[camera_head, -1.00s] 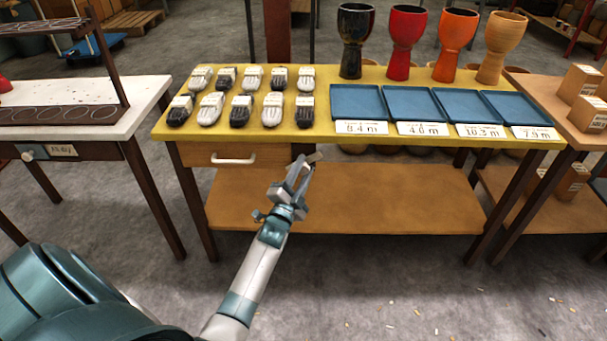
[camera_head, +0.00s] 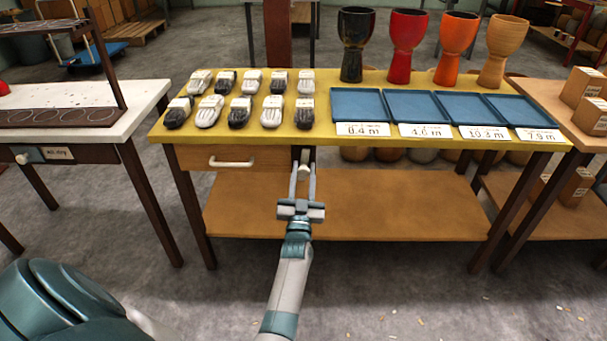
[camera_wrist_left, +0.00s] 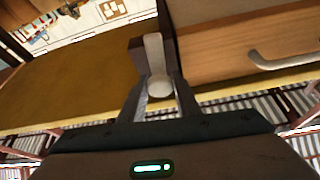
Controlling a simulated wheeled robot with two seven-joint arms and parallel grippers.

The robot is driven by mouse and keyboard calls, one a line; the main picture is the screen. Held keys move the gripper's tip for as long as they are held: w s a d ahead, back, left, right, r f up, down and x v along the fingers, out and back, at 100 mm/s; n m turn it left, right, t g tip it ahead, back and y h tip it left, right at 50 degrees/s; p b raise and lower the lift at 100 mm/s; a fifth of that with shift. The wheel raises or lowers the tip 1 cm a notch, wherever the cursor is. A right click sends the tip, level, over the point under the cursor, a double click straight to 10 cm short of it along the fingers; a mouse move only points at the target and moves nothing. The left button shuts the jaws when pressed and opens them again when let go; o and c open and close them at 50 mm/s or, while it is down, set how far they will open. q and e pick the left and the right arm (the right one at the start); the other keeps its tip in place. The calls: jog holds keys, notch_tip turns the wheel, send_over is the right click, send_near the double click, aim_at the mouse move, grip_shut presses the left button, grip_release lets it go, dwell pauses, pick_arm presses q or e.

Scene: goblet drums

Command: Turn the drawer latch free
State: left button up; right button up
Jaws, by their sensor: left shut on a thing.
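The yellow-topped table has a wooden drawer (camera_head: 240,158) with a white bar handle (camera_head: 232,163), and the drawer is closed. The pale latch (camera_head: 305,156) sits on a dark post just right of the drawer front and stands upright. In the left wrist view the latch (camera_wrist_left: 154,52) is a light lever with a rounded end, in line with my fingers. My left gripper (camera_head: 303,172) is shut on the latch, one finger on each side of its rounded end. The drawer handle (camera_wrist_left: 283,60) shows at the right of the wrist view. My right gripper is not in view.
A lower wooden shelf (camera_head: 400,205) lies below, mostly bare. A white-topped table (camera_head: 85,95) stands left.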

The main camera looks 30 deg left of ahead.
pick_arm(q)
jog(key=shift+f+n+y, duration=0.1)
jog(key=shift+n+y, duration=0.3)
jog(key=shift+n, duration=0.5)
jog(key=shift+g, duration=0.3)
jog(key=o, duration=1)
